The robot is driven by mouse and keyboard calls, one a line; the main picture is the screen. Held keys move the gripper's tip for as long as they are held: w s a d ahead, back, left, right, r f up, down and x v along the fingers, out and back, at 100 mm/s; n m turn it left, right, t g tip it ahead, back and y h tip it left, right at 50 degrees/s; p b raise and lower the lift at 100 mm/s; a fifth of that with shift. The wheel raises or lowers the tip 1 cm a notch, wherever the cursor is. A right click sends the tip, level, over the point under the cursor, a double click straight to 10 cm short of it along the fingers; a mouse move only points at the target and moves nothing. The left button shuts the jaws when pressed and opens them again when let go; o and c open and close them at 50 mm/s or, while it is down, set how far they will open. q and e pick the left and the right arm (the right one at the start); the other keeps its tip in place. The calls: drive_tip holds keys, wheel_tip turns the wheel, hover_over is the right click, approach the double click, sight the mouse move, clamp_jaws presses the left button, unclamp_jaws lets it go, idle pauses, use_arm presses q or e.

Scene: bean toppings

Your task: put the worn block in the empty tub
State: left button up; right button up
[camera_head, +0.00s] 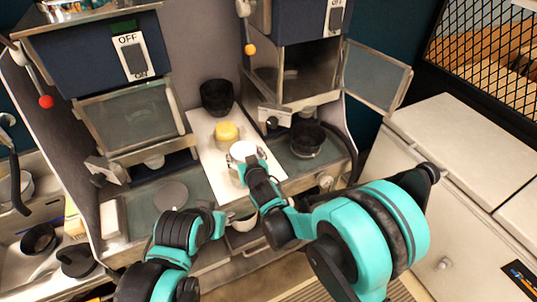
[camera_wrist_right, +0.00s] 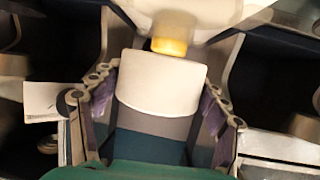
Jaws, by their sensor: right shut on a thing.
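A short white cylindrical block (camera_head: 243,150) is between the fingers of my right gripper (camera_head: 247,164), over the white strip at the middle. In the right wrist view the block (camera_wrist_right: 160,82) sits upright between both fingers of the shut gripper (camera_wrist_right: 160,100). I cannot tell whether it still touches the surface. A yellow block (camera_head: 227,131) stands just behind it, and also shows in the wrist view (camera_wrist_right: 169,46). A dark tub (camera_head: 216,97) stands at the back, and a black tub (camera_head: 308,140) under the right machine. My left gripper (camera_head: 212,222) is low at left-centre; its jaws are unclear.
Two blue machines (camera_head: 92,55) with levers and switches flank the white strip (camera_head: 202,135). The right machine's glass door (camera_head: 373,75) stands open. A round grey disc (camera_head: 171,196) lies at left. A sink with black cups (camera_head: 38,239) is at far left. White cabinets (camera_head: 440,125) stand right.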

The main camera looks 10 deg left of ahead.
drive_tip(key=shift+a+r, duration=0.1)
drive_tip(key=shift+a, duration=0.25)
drive_tip(key=shift+f+b, duration=1.25)
drive_tip(key=shift+f, duration=0.55)
drive_tip(key=shift+f+b, duration=0.5)
drive_tip(key=shift+b, duration=0.1)
drive_tip(key=shift+b, duration=0.35)
drive_tip(key=shift+f+b, duration=0.75)
drive_tip(key=shift+b, duration=0.1)
drive_tip(key=o, duration=1.5)
drive_tip(key=shift+c, duration=0.2)
